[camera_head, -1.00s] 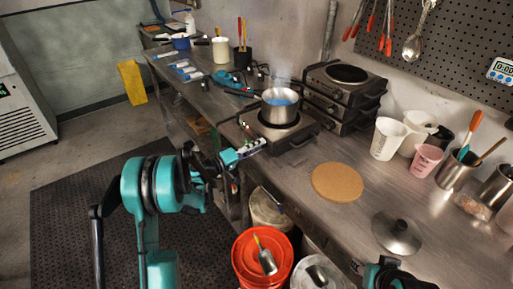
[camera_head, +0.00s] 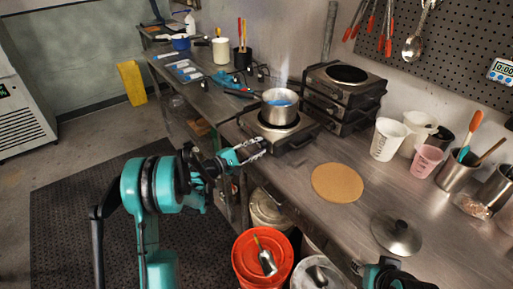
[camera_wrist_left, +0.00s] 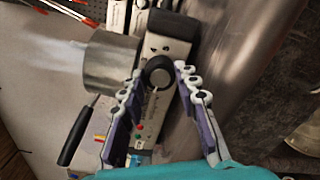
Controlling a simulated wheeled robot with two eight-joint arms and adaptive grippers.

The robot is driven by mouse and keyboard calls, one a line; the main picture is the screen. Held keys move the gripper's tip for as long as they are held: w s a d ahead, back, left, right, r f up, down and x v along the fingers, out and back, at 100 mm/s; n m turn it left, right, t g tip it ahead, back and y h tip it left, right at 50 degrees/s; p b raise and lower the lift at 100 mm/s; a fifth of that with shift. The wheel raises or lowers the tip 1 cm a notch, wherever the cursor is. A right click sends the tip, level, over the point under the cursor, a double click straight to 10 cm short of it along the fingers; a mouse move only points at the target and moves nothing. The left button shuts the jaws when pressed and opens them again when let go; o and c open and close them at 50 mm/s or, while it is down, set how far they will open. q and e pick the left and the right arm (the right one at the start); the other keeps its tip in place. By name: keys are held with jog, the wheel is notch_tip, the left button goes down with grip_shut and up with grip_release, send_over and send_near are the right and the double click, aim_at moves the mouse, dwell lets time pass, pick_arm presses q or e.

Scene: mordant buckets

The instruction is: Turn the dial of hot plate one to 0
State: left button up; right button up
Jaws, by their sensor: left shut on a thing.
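Hot plate one (camera_head: 290,142) seems to be the black and steel unit on the bench under the steaming pot (camera_head: 281,108). The wrist view shows the side of its front panel (camera_wrist_left: 165,47) and a round dark dial (camera_wrist_left: 158,72) with a grey face. My left gripper (camera_head: 262,147) reaches the front of this plate. In the wrist view its fingertips (camera_wrist_left: 160,70) are on either side of the dial, shut on it. In the head view the fingers hide the dial. Part of my right arm shows at the bottom edge; its fingers are unclear.
Stacked hot plates (camera_head: 340,95) stand behind the pot. A cork mat (camera_head: 337,183) and a lid (camera_head: 396,233) lie to the right on the bench. White beakers (camera_head: 388,139) stand at the wall. An orange bucket (camera_head: 245,262) with a scoop is below the bench edge.

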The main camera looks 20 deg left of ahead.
pick_arm(q)
jog(key=shift+n, duration=0.6)
jog(key=o, duration=1.2)
jog(key=shift+c, duration=0.2)
jog(key=v, duration=1.2)
